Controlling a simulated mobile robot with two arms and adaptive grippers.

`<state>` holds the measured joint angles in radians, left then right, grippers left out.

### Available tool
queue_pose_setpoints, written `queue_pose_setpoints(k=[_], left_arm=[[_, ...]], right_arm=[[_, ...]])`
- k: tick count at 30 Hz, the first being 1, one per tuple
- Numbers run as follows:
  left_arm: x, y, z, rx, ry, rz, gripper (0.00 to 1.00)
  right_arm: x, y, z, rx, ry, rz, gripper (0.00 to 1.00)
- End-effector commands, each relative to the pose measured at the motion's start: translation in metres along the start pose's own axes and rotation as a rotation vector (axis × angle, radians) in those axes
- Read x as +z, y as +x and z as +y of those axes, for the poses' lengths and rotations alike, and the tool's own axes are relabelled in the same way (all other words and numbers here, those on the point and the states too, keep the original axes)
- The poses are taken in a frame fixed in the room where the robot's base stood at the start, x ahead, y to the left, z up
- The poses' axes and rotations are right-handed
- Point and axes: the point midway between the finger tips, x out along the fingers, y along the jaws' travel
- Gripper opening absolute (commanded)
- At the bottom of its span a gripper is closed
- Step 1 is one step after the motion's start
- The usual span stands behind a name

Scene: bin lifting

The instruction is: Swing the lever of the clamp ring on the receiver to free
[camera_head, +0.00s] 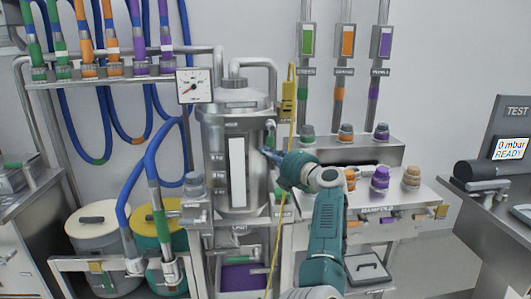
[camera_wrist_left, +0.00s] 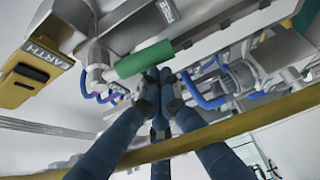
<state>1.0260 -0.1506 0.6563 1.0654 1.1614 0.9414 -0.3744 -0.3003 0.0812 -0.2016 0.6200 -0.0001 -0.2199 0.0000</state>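The receiver (camera_head: 212,165) is a steel cylinder with a pale vertical strip, standing upright at the centre of the head view. Its clamp ring (camera_head: 236,106) runs around the top below the lid. My left gripper (camera_head: 268,152) is at the receiver's right side, its fingers pointing at the wall of the vessel. In the left wrist view, a green cylindrical grip (camera_wrist_left: 145,59), apparently the lever's, lies just beyond the dark blue fingers (camera_wrist_left: 160,78). The fingertips come close together beside it. I cannot tell whether they touch or hold it. My right gripper is in neither view.
A yellow earth clamp (camera_head: 288,95) with its cable hangs just right of the receiver, close to my left arm. The manifold bench (camera_head: 345,150) stands to the right. Blue hoses (camera_head: 125,215) and two lidded drums (camera_head: 97,222) stand to the left.

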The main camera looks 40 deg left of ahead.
Motion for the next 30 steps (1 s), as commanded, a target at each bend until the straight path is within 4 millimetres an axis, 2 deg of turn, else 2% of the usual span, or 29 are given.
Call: queue_pose_setpoints(k=[20, 30], left_arm=[[0.005, -0.005, 0.000, -0.003, -0.006, -0.012, 0.00], [0.001, -0.056, 0.001, -0.005, -0.009, -0.008, 0.00]], right_arm=[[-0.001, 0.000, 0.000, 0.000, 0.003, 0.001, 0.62], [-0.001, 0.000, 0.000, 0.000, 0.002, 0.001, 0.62]])
